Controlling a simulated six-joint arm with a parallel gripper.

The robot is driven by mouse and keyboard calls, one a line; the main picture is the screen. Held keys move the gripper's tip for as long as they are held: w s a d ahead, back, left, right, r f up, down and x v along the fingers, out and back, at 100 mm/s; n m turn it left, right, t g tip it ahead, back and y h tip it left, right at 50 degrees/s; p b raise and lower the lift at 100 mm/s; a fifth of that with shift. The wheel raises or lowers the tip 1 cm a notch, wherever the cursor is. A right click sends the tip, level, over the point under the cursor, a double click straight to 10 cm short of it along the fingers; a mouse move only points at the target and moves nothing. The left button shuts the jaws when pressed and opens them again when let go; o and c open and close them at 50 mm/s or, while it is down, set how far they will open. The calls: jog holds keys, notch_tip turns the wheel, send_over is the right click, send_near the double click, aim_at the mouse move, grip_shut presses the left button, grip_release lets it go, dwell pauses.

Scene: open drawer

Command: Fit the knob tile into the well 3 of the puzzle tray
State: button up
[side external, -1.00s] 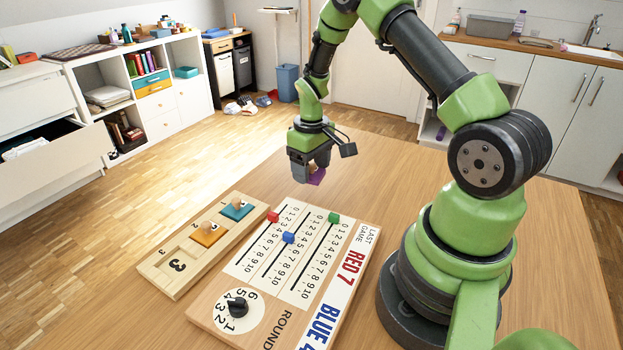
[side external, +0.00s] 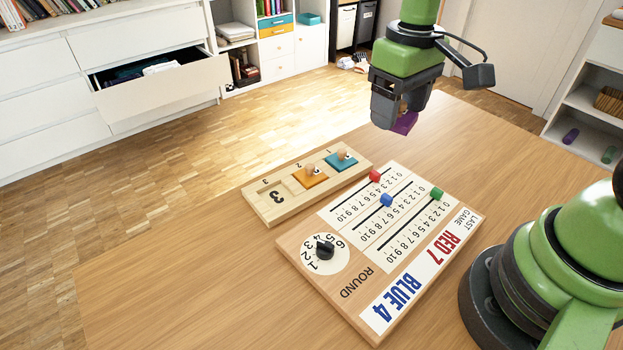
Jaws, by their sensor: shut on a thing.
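My gripper (side external: 402,108) is shut on the purple knob tile (side external: 405,123), with the knob mostly hidden between the fingers. The tile hangs tilted in the air above the far part of the table. The wooden puzzle tray (side external: 284,215) lies on the table to the left of and below the gripper in the picture. Its well 3 (side external: 272,197), at the left end, is empty and shows a black 3. An orange knob tile (side external: 311,178) sits in the middle well. A teal knob tile (side external: 341,161) sits in the right well.
A scoreboard (side external: 360,290) with red, blue and green sliders and a black dial (side external: 324,249) lies close beside the tray. The table (side external: 180,290) is bare at the front left. An open drawer (side external: 165,88) is across the floor, away from the table.

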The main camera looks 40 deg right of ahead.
aim_at(277, 198)
jog(key=w+a+f+n, duration=0.2)
jog(key=w+a+n, duration=0.3)
jog(key=w+n, duration=0.1)
jog(key=shift+w+a, duration=0.2)
jog(key=shift+w, duration=0.45)
jog(key=w+a+f+n, duration=0.1)
jog(key=a+n, duration=0.1)
jog(key=a, duration=0.1)
jog(key=w+a+f+n, duration=0.2)
jog(key=a+n, duration=0.1)
jog(key=w+a+f+n, duration=0.1)
jog(key=w+a+n, duration=0.1)
jog(key=shift+a+f+n, duration=0.15)
jog(key=shift+a+n, duration=0.25)
jog(key=c, duration=0.3)
notch_tip(277, 198, down, 10)
jog(key=m, duration=1.4)
jog(key=shift+s+a, duration=0.1)
